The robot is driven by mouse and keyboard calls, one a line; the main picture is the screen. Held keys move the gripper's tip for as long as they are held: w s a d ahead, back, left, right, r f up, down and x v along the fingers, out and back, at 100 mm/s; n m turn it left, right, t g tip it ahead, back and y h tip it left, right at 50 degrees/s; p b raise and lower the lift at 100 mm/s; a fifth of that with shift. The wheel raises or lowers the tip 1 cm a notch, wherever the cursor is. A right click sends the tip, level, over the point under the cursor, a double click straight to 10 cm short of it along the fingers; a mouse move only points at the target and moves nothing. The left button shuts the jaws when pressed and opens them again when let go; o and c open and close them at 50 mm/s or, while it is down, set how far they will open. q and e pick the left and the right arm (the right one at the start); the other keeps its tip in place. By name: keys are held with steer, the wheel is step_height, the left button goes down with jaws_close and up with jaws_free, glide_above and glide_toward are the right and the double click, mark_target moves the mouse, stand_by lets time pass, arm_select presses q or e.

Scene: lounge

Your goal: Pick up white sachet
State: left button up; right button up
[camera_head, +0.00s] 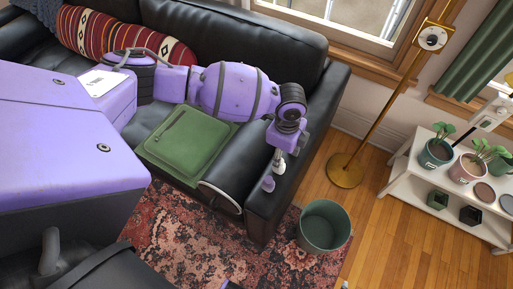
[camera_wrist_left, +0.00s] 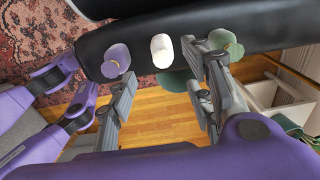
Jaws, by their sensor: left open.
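The white sachet (camera_wrist_left: 161,50) lies on the black sofa armrest, between a purple sachet (camera_wrist_left: 116,57) and a green one (camera_wrist_left: 227,43) in the left wrist view. In the head view the white sachet (camera_head: 280,168) shows just below my left gripper (camera_head: 279,151), with the purple sachet (camera_head: 268,183) nearer the armrest's front. The green sachet is hidden there. My left gripper (camera_wrist_left: 162,97) is open, its fingers apart and nothing between them; the white sachet appears beyond the gap. My right gripper is not seen.
A green cushion (camera_head: 185,144) lies on the sofa seat. A green bin (camera_head: 324,227) stands on the floor beyond the armrest. A brass floor lamp (camera_head: 343,171) and a white plant shelf (camera_head: 415,180) stand to the right. Some wooden floor between is clear.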

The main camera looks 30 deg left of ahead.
arm_select(q)
steer(key=shift+w+a, duration=0.2)
steer(key=shift+a, duration=0.05)
step_height(320, 180, down, 7)
steer(key=shift+w+f, duration=0.1)
steer(key=shift+w, duration=0.05)
steer(key=c, duration=1.1)
